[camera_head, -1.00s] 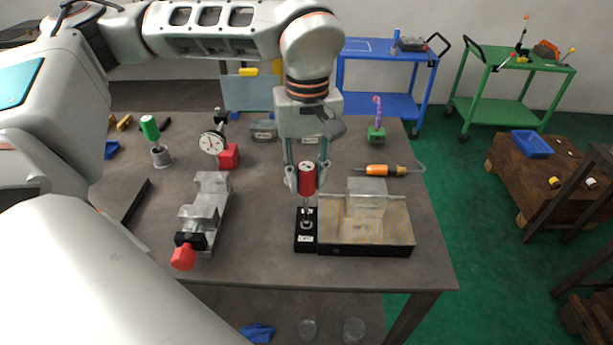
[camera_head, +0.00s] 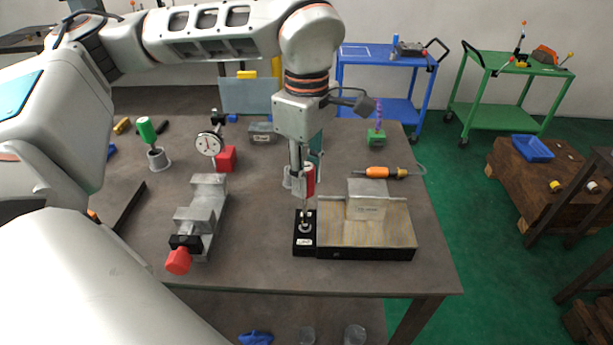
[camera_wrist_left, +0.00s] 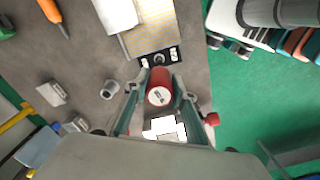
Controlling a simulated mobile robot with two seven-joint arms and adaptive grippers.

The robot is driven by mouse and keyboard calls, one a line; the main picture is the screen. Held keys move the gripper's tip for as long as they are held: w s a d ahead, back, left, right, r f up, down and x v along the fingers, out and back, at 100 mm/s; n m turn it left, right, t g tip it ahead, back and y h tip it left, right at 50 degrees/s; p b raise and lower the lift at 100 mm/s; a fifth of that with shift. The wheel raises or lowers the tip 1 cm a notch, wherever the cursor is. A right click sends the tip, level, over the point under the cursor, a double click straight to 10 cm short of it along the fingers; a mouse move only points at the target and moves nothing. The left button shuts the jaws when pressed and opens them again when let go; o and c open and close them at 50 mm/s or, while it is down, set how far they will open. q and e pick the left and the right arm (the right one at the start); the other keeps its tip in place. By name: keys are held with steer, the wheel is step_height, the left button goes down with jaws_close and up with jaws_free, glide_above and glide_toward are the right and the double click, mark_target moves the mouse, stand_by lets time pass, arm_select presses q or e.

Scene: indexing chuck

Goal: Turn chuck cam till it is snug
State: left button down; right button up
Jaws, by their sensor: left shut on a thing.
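The chuck (camera_head: 365,252) is a low block with a striped brass-and-grey top and black sides. A small black unit (camera_head: 304,246) with a pale label and a round metal socket, seemingly the cam, adjoins its left end; it also shows in the left wrist view (camera_wrist_left: 160,58). My left gripper (camera_head: 303,182) points down above it, shut on the red handle (camera_head: 310,179) of a key. The key stands roughly upright, its thin shank reaching down to the socket; how deep it sits I cannot tell. The wrist view shows the red handle (camera_wrist_left: 159,87) between both fingers.
A grey metal block (camera_head: 367,199) sits on the chuck. A vise (camera_head: 203,212) with a red knob, a dial gauge (camera_head: 210,145), a green-handled tool (camera_head: 147,130) and an orange-handled tool (camera_head: 378,172) stand around on the table (camera_head: 260,270). The front middle of the table is clear.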

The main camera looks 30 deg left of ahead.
arm_select(q)
steer(key=shift+n, duration=0.3)
steer(key=shift+p, duration=0.4)
stand_by(0.8)
steer(key=shift+f+b, duration=0.45)
steer(key=shift+f, duration=0.3)
steer(key=c, duration=2.5)
jaws_free()
steer(key=shift+c, duration=0.2)
jaws_close()
steer(key=shift+r+m+p, duration=0.1)
steer(key=shift+m+p, duration=1)
steer(key=shift+m, duration=0.1)
steer(key=shift+m+p, duration=0.3)
steer(key=shift+m, duration=0.2)
